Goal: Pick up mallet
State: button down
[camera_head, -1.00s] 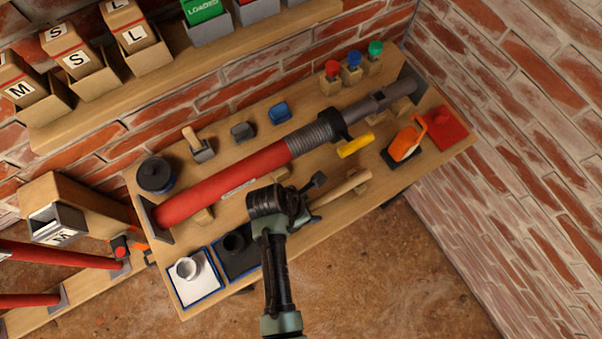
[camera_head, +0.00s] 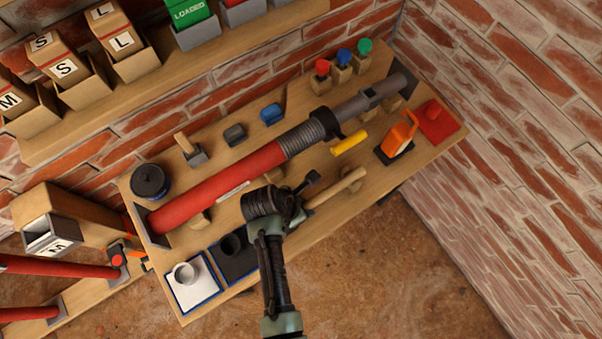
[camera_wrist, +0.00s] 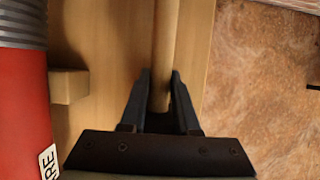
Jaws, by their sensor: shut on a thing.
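The mallet's pale wooden handle (camera_head: 338,187) lies slanting near the front edge of the workbench, right of my gripper (camera_head: 306,194). In the wrist view the handle (camera_wrist: 166,40) runs between the two dark fingers of my gripper (camera_wrist: 161,92), which is shut on it. The handle is close above the bench top; whether it touches is unclear.
A long red and grey tube (camera_head: 220,187) lies behind the handle. A yellow piece (camera_head: 350,143), an orange tool (camera_head: 399,135) and a red block (camera_head: 436,120) are to the right. Two trays (camera_head: 205,290) (camera_head: 247,271) are at front left. Brick walls close off the back and right.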

notch_tip(320, 180, up, 10)
dwell(0.6)
